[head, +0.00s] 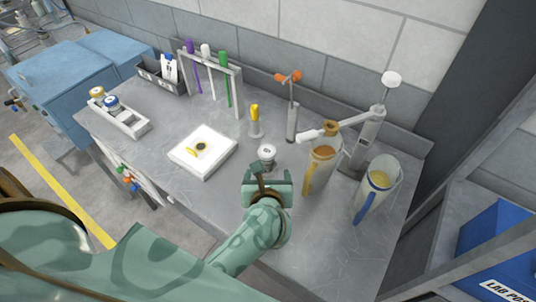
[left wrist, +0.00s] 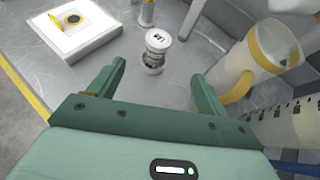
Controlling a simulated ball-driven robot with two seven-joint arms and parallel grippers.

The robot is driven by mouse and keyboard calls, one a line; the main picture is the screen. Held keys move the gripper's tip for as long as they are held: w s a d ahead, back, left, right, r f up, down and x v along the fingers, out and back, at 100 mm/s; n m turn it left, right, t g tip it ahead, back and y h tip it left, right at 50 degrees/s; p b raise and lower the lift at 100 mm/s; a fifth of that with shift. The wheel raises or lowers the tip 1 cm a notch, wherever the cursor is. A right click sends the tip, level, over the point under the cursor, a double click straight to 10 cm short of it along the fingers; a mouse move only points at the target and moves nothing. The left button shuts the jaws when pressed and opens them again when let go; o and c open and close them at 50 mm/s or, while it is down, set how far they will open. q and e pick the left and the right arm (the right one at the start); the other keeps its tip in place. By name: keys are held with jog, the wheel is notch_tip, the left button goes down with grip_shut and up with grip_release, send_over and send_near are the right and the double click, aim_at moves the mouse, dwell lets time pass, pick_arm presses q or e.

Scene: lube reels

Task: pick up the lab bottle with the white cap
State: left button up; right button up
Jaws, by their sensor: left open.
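The lab bottle with the white cap (head: 266,152) stands upright on the grey bench, near its middle. It also shows in the left wrist view (left wrist: 156,50), with a dark mark on its cap and a clear lower body. My left gripper (head: 267,180) is open and empty, just on the near side of the bottle. In the left wrist view the two green fingers (left wrist: 158,72) are spread wide, and the bottle shows beyond their tips, roughly centred between them. My right gripper is not in view.
Two jugs, one with a tan band (head: 322,165) and one with a blue band (head: 377,186), stand right of the bottle. A white square plate (head: 190,165) lies left. A pump (head: 368,135), a yellow-topped holder (head: 255,122) and a dipstick rack (head: 238,90) stand behind.

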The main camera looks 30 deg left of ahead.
pick_arm(q)
send_near(267, 152)
jog(key=x, duration=0.5)
jog(key=shift+f+b, duration=0.25)
jog(key=shift+b, duration=0.15)
jog(key=x, duration=0.5)
jog(key=shift+w+a, duration=0.15)
jog(key=shift+w, duration=0.2)
jog(key=shift+s+r, duration=0.1)
jog(key=c, duration=1.1)
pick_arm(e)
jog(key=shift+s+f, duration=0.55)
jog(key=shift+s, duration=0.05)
